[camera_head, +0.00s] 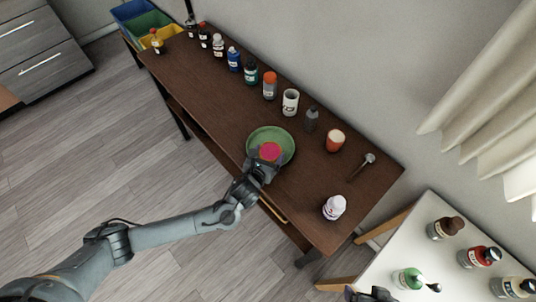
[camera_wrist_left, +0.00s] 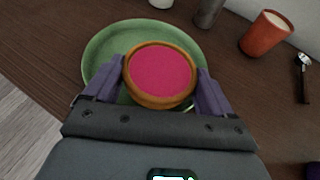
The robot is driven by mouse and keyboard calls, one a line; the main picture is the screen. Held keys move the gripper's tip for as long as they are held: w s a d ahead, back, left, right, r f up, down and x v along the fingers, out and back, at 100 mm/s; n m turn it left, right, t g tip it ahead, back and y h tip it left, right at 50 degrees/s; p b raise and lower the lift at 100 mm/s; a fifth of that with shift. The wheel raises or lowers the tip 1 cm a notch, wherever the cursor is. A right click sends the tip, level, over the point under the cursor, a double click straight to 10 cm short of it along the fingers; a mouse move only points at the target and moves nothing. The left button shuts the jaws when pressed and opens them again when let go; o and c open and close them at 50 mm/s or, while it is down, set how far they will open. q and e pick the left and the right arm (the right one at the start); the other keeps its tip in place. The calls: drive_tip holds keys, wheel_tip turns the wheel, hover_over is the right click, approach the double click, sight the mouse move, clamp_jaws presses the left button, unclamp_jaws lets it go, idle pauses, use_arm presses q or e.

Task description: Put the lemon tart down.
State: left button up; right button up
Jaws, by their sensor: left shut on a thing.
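The lemon tart (camera_wrist_left: 160,73) is a round tart with a golden-brown crust and a flat pink-red top. It also shows in the head view (camera_head: 270,152). My left gripper (camera_head: 264,161) is shut on the tart, with one purple finger on each side of its crust in the left wrist view (camera_wrist_left: 155,88). The tart is over the green plate (camera_head: 285,140), which lies on the brown table. In the left wrist view the plate's rim (camera_wrist_left: 98,62) shows behind and to the left of the tart. I cannot tell whether the tart touches the plate.
An orange-red cup (camera_head: 335,141), a grey bottle (camera_head: 311,119) and a white mug (camera_head: 290,102) stand behind the plate. A small hammer-like tool (camera_head: 362,165) and a white bottle (camera_head: 334,207) are to the right. Several bottles line the table's back edge. Bare table lies left of the plate.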

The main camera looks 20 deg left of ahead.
use_arm(q)
drive_tip(key=shift+f, duration=0.25)
drive_tip(key=o, duration=0.9)
drive_tip(key=shift+f, duration=0.1)
